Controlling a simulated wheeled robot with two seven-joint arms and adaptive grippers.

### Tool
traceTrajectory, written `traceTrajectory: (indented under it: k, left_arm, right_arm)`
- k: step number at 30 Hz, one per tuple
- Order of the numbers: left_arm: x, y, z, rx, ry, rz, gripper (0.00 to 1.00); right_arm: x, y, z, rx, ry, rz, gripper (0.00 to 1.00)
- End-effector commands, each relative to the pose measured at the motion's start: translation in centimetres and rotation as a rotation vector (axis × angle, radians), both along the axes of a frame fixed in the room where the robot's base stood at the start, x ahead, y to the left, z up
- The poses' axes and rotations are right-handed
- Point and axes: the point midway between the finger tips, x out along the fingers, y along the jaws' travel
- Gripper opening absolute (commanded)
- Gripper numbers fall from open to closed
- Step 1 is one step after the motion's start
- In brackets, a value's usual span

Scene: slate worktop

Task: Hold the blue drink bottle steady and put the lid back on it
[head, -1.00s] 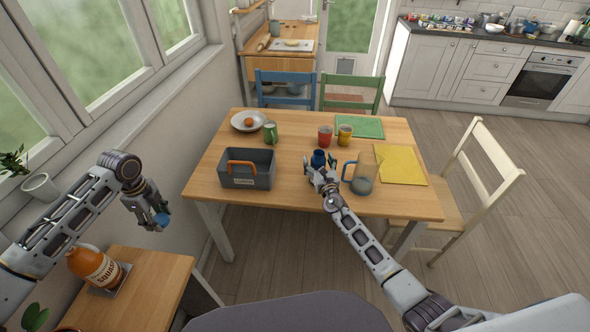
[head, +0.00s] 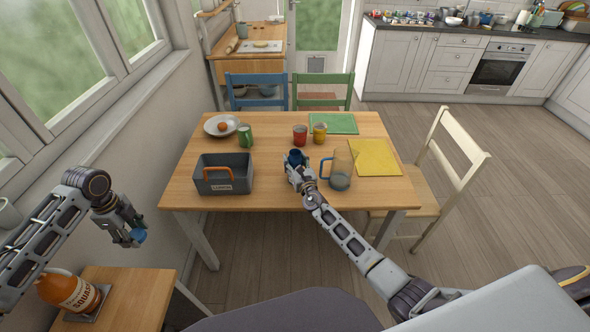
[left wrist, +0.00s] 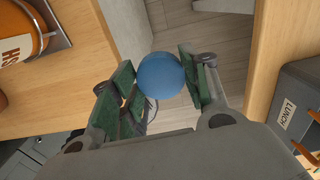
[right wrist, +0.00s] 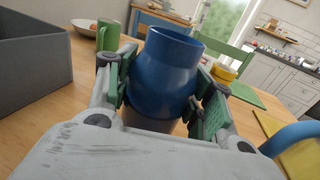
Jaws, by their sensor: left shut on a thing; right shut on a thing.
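The blue drink bottle (right wrist: 166,68) stands open and upright on the dining table, its dark mouth showing in the right wrist view. My right gripper (right wrist: 164,90) is shut around its sides. In the head view the bottle (head: 295,157) shows just past the right gripper (head: 298,172). The round blue lid (left wrist: 161,75) is between the fingers of my left gripper (left wrist: 160,85), which is shut on it. In the head view the left gripper (head: 132,232) holds the lid (head: 138,236) in the air between the side table and the dining table, well apart from the bottle.
A grey lunch box with an orange handle (head: 224,180) stands left of the bottle. A jug with a blue handle (head: 341,172) stands close on its right. Red and yellow cups (head: 300,135) are behind. A squash bottle (head: 68,290) stands on the side table (head: 140,300).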

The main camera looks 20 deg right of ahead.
Motion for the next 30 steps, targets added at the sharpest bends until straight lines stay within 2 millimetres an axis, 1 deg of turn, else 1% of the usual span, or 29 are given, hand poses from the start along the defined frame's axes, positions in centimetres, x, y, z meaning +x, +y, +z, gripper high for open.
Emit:
traceTrajectory:
  k: [17,30]
  left_arm:
    - [0.0,0.0,0.1,0.0,0.0,0.0,0.36]
    - [0.0,0.0,0.8,0.0,0.0,0.0,0.36]
  right_arm:
    - [0.0,0.0,0.3,0.0,-0.002,0.0,0.18]
    - [0.0,0.1,1.5,0.001,-0.002,0.0,0.18]
